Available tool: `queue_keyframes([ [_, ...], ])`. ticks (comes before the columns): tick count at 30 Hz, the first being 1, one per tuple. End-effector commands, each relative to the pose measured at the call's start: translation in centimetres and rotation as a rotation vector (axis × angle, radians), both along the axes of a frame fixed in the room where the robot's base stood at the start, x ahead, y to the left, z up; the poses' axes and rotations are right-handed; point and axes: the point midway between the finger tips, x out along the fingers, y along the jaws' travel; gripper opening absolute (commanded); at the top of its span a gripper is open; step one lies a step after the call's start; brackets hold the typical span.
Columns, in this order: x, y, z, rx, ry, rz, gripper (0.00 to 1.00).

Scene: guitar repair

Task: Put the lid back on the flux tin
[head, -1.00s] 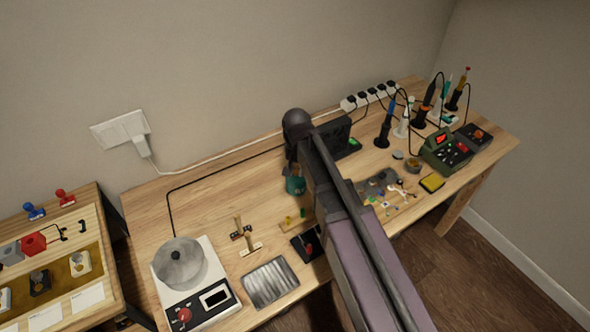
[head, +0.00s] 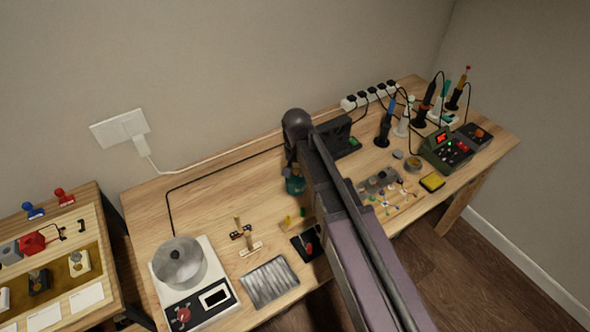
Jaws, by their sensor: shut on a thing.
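A small round tin (head: 413,163), which looks like the flux tin, stands on the right half of the bench, left of the green soldering station. I cannot tell whether this disc is the lid. My arm crosses the middle of the bench, bends at the top and hides the area behind it. My gripper's fingers and anything in them are hidden. A teal jar-like thing (head: 295,185) shows beside my arm, partly covered.
A green soldering station (head: 446,152), a yellow sponge (head: 432,182) and several upright tools stand at the right. A scale with a metal pot (head: 179,262) stands at the left, beside a ridged metal tray (head: 269,283). The bench's back left is clear.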

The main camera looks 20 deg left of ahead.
Motion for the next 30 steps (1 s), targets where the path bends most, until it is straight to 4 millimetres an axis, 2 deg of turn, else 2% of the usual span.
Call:
queue_keyframes([
  [8,-0.01,0.02,0.01,0.000,0.000,0.000,0.00],
  [9,-0.01,0.02,0.01,0.000,0.000,0.000,0.36],
  [12,-0.01,0.02,0.01,0.000,0.000,0.000,0.66],
  [21,-0.02,0.04,0.01,0.000,0.000,0.001,0.67],
  [24,-0.02,0.04,0.00,0.000,0.000,0.001,0.96],
  [25,-0.02,0.04,0.00,0.000,0.000,0.001,1.00],
  [30,-0.02,0.04,0.01,0.000,0.000,0.001,1.00],
])
